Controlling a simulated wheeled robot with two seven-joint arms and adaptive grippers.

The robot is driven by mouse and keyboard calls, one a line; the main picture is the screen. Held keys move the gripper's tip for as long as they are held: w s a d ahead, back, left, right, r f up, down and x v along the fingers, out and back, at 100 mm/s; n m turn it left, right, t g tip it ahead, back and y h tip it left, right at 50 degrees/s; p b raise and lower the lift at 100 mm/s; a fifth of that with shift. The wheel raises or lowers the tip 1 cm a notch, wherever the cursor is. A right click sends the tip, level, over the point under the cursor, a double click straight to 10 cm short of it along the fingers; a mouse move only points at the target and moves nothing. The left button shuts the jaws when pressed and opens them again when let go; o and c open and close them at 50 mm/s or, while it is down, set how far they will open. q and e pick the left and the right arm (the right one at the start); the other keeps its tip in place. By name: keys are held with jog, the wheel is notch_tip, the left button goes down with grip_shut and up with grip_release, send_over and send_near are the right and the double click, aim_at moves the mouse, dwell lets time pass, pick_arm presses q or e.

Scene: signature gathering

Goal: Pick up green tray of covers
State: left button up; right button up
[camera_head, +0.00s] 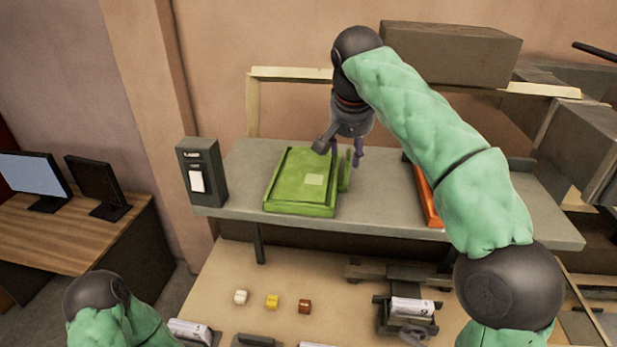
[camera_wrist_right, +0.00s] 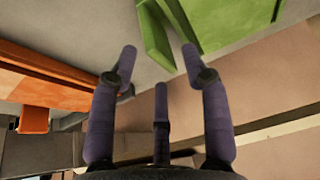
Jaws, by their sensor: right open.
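The green tray (camera_head: 300,209) lies flat on a grey shelf, with green sheets and a small pale label inside it. An upright green handle (camera_head: 345,170) stands at its right side. My right gripper (camera_head: 348,157) points down at this right edge, its fingers open by the handle. In the right wrist view, the handle (camera_wrist_right: 155,35) lies ahead of and between the two spread fingertips (camera_wrist_right: 160,52), with the tray (camera_wrist_right: 235,22) beyond at upper right. No grip on it shows. My left arm shows only at the lower left; its gripper is out of view.
An orange tray (camera_head: 425,195) lies to the right on the same shelf (camera_head: 385,205), partly behind my right arm. A dark grey box (camera_head: 203,172) stands at the shelf's left end. Small blocks (camera_head: 272,302) sit on the table below. A brown box (camera_head: 450,52) is above.

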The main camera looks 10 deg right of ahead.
aim_at(349, 163)
jog(key=shift+d+x, duration=0.1)
jog(key=shift+x, duration=1.25)
jog(key=shift+d+x, duration=0.15)
jog(key=shift+x, duration=1.2)
jog(key=shift+s+a, duration=0.1)
grip_shut()
